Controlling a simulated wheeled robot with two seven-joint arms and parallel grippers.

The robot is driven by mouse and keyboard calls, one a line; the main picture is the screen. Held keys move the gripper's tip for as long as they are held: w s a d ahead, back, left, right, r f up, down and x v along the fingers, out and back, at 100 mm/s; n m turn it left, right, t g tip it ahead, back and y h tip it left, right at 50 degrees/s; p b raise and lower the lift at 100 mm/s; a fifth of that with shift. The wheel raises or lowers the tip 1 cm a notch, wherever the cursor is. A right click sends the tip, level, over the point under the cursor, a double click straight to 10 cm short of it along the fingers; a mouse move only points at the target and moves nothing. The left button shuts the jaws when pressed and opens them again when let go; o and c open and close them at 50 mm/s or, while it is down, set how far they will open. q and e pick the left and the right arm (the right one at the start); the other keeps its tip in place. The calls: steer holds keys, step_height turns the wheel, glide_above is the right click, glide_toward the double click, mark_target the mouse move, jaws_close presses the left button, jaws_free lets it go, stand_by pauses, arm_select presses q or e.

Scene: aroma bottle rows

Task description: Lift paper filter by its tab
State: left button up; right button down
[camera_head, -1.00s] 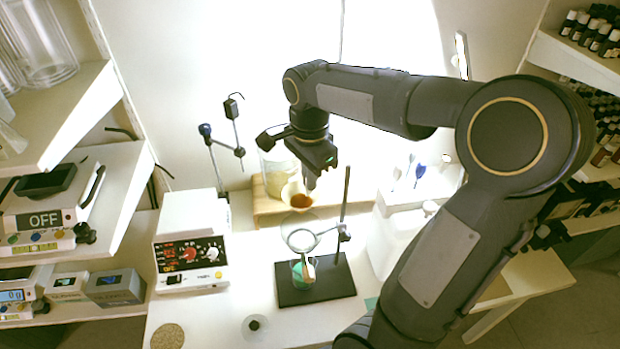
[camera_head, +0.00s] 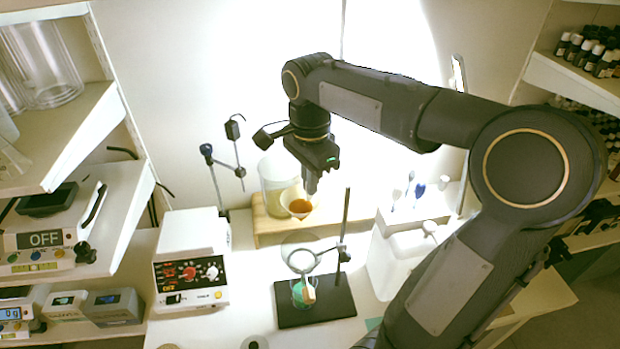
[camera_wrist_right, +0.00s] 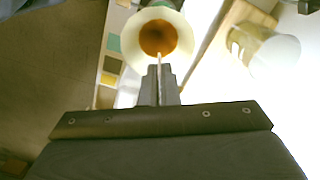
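My right gripper (camera_head: 311,188) is shut on the tab of the paper filter (camera_head: 289,198). In the right wrist view, the fingers (camera_wrist_right: 160,84) pinch a thin pale tab in front of the white filter cone (camera_wrist_right: 130,38). Orange-brown matter (camera_wrist_right: 157,37) fills the middle of the cone. The filter hangs in the air, apart from the ring (camera_head: 302,261) of the stand and above it in the picture. A faint clear shape, perhaps a glass funnel, shows by the ring. A beaker (camera_head: 298,296) with green contents stands below on the dark stand base (camera_head: 335,306). My left gripper is not in view.
The stand's upright rod (camera_head: 344,225) rises right of the ring. A glass jar (camera_head: 272,180) stands on a wooden riser (camera_head: 265,228) behind the filter. A white control box (camera_head: 190,250) is at left. A white container (camera_head: 395,258) is at right.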

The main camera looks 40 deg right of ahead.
steer(key=s+a+b, duration=0.1)
steer(key=s+a, duration=0.6)
steer(key=s, duration=0.5)
steer(key=shift+s, duration=0.4)
